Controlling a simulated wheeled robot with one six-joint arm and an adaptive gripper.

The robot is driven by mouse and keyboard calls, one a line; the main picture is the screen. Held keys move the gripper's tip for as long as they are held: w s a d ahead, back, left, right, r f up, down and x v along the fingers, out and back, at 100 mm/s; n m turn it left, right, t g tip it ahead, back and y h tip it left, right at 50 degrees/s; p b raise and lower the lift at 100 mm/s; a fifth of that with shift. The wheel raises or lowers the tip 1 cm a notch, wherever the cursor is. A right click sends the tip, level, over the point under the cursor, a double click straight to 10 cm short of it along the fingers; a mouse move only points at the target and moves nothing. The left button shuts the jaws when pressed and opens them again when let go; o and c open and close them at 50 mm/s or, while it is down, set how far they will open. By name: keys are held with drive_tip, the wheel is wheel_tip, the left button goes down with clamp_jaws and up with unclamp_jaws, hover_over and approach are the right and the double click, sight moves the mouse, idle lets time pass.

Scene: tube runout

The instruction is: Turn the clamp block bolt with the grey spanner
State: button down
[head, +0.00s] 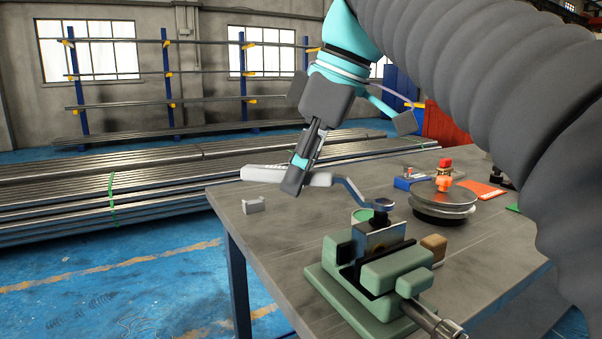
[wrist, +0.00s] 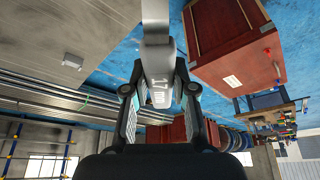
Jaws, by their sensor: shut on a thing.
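The grey spanner (head: 262,174) is held above the bench, its pale handle pointing left. Its bent, blue-grey shank runs down right to a dark ring end at the top of the clamp block (head: 372,240). The ring end hides the bolt, and I cannot tell how fully it is seated. The block sits upright in the green vise (head: 393,270). My gripper (head: 294,182) is shut on the handle. In the wrist view, the spanner (wrist: 160,60), marked 17 mm, lies between the fingers of my gripper (wrist: 160,88).
The bench (head: 275,226) holds a small grey block (head: 254,205) at left, a brown block (head: 434,246) beside the vise, and a dark round plate (head: 443,204) with an orange-red piece on it at right. The bench's left part is mostly clear. A red cabinet (wrist: 225,45) shows in the wrist view.

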drive_tip(key=shift+r, duration=0.15)
drive_tip(key=w+d+m+t+h, duration=0.2)
drive_tip(key=w+d+m, duration=0.3)
drive_tip(key=m, duration=0.5)
drive_tip(key=w+t, duration=0.1)
drive_tip(key=w, duration=0.1)
drive_tip(key=shift+w+d+m, duration=0.3)
drive_tip(key=shift+w+m, duration=0.05)
drive_tip(key=shift+m, duration=0.05)
drive_tip(key=shift+f+b, duration=0.75)
drive_tip(key=shift+f, duration=0.2)
drive_tip(key=shift+a, duration=0.1)
